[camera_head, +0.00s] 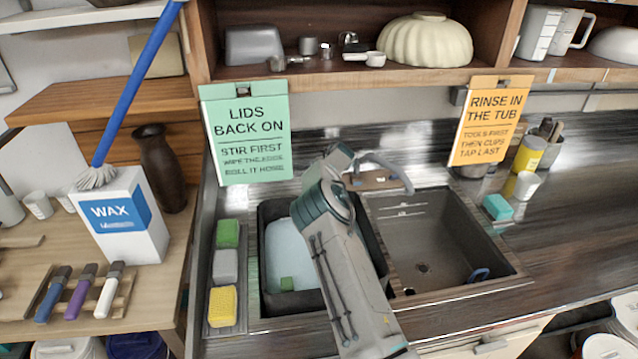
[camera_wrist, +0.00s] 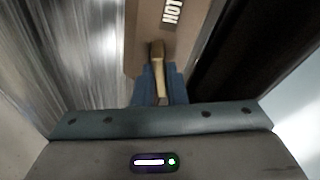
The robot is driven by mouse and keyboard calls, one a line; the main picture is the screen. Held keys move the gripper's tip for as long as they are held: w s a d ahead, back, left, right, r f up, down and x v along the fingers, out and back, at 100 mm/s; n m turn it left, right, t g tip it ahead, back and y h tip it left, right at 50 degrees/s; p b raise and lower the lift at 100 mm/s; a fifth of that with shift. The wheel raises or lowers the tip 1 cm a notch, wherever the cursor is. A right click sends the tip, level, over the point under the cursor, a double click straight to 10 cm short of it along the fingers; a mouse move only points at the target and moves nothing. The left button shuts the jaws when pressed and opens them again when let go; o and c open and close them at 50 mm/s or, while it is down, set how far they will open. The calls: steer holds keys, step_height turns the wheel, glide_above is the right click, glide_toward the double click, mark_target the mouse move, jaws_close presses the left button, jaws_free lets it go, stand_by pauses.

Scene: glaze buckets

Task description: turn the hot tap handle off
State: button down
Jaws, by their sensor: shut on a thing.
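The tap (camera_head: 388,170) is a grey curved spout on a brown base plate (camera_head: 376,181) behind the sinks. In the wrist view the base plate (camera_wrist: 137,40) carries a label (camera_wrist: 173,11) that reads HOT. The hot tap handle (camera_wrist: 157,55) is a small brass-coloured lever next to that label. My gripper (camera_wrist: 158,85) is shut on the hot handle, with its blue-grey fingers on both sides of it. In the head view my arm reaches over the left sink and hides the gripper's fingertips and the handle.
The left sink (camera_head: 268,213) holds pale water and a small green block; the right sink (camera_head: 440,235) has a blue ring-like item inside. Two hanging signs, green (camera_head: 245,135) and orange (camera_head: 488,120), flank the tap. Sponges (camera_head: 222,305) lie left; a teal block (camera_head: 497,206) sits right.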

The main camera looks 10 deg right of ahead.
steer(key=shift+m, duration=0.3)
steer(key=c, duration=1.5)
jaws_free()
steer(key=shift+o, duration=0.2)
steer(key=b+v, duration=0.3)
steer(key=v, duration=1)
steer(key=shift+s+r, duration=0.3)
steer(key=shift+d, duration=0.1)
